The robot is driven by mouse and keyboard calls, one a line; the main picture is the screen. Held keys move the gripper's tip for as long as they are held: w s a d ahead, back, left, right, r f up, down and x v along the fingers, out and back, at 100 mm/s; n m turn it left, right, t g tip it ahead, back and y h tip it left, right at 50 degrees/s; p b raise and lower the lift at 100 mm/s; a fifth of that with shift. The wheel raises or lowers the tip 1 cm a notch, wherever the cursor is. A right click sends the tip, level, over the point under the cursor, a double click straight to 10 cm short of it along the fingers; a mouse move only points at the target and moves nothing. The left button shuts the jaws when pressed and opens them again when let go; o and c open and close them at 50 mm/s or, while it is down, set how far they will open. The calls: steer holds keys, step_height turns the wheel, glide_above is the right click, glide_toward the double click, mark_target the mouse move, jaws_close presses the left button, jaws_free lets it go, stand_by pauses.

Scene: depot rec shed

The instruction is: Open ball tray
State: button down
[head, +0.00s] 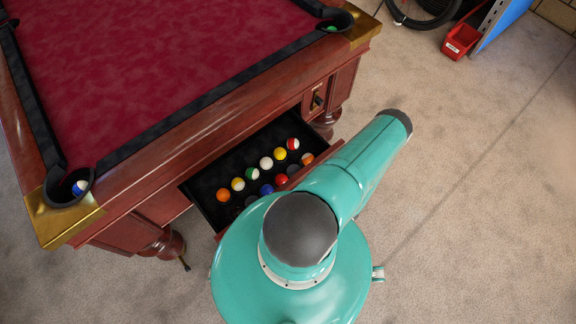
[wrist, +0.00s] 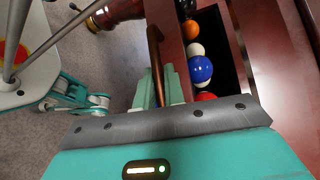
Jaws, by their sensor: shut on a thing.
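The ball tray (head: 212,187) is a black-lined drawer drawn partly out of the pool table's side, with rows of coloured balls in it. In the wrist view the tray's wooden front panel (wrist: 172,40) shows, with an orange, a white, a blue and a red ball behind it. A brown bar handle (wrist: 154,45) stands along the outer face of that panel. My gripper (wrist: 158,88) is at the handle, its pale green fingers shut on it. In the head view my arm hides the gripper, the handle and part of the tray.
The pool table (head: 180,55) has red cloth, dark cushions and brass corners. A ball (head: 80,187) sits in its near-left pocket. A turned table leg (head: 165,245) stands below. A red bin (head: 461,40) and bicycle wheel (head: 422,8) are at the back right. The carpet (head: 480,200) on the right is clear.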

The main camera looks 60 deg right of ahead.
steer(key=shift+a, duration=0.1)
steer(key=c, duration=1.8)
jaws_free()
steer(key=shift+s, duration=0.1)
steer(key=shift+o, duration=0.2)
steer(key=v, duration=1.3)
steer(key=shift+s+d, duration=0.2)
steer(key=shift+s, duration=0.1)
steer(key=shift+r, duration=0.15)
